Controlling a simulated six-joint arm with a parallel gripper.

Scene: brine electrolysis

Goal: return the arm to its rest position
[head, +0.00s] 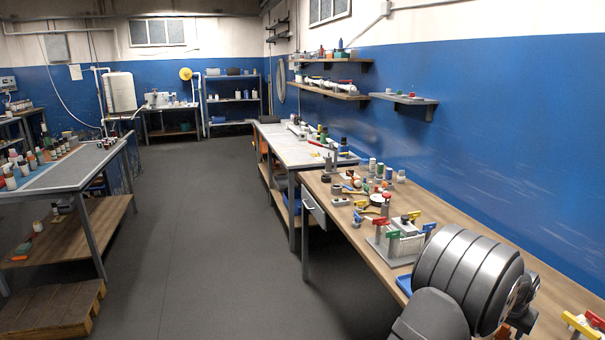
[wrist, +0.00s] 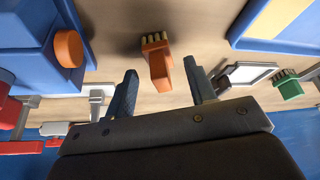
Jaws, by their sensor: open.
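My gripper (wrist: 163,78) shows in the wrist view with its two dark fingers spread apart and nothing held between them. An orange piece with yellowish prongs (wrist: 157,62) lies beyond the fingertips, in line with the gap and apart from them as far as I can see. In the head view my dark grey arm fills the lower right, above the near end of the wooden workbench (head: 465,212). My gripper cannot be made out there; the arm's bulk hides that part of the bench.
In the wrist view, a blue block with an orange knob (wrist: 68,48), a blue tray (wrist: 285,22) and a green pronged piece (wrist: 287,84) surround the gripper. In the head view, a grey holder with coloured clamps (head: 395,247) stands close beside my arm. The floor aisle (head: 215,230) is clear.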

